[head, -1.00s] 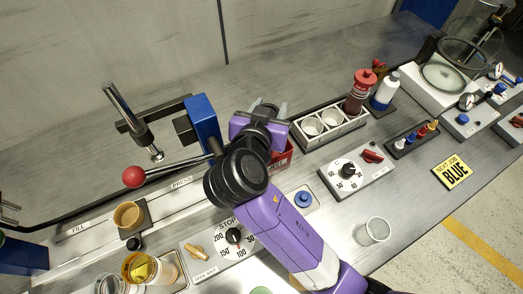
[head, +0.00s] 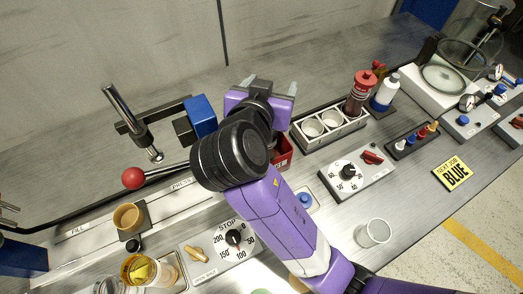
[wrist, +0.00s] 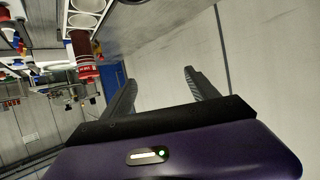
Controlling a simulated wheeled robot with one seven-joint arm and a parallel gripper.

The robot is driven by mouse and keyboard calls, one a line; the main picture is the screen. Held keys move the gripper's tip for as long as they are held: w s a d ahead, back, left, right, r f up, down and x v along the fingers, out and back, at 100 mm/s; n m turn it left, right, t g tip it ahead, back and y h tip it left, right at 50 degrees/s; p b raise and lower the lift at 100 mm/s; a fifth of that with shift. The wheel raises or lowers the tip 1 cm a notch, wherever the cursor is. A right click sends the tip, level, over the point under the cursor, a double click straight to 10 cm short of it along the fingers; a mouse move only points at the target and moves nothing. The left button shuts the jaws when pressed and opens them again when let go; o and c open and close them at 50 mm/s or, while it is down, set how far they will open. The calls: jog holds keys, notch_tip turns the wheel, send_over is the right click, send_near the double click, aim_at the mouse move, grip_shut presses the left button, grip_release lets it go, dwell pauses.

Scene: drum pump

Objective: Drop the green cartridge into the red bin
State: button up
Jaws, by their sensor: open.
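The red bin (head: 284,158) stands on the bench at the middle of the head view, partly hidden behind my arm. My gripper (head: 270,85) is raised above and behind the bin, with its fingers pointing away toward the back wall. In the wrist view my gripper (wrist: 160,76) is open, with nothing between its fingers. I cannot make out the green cartridge for certain. A small green patch (head: 262,291) shows at the bottom edge of the head view, too cut off to identify.
A press with a blue block (head: 201,117) and red-knobbed lever (head: 133,178) stands left of my arm. A holder with white cups (head: 330,125) and a red-capped bottle (head: 359,95) is to the right. A clear cup (head: 374,233) stands on open bench at front right.

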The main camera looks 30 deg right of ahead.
notch_tip(320, 180, up, 13)
dwell(0.3)
dwell(0.5)
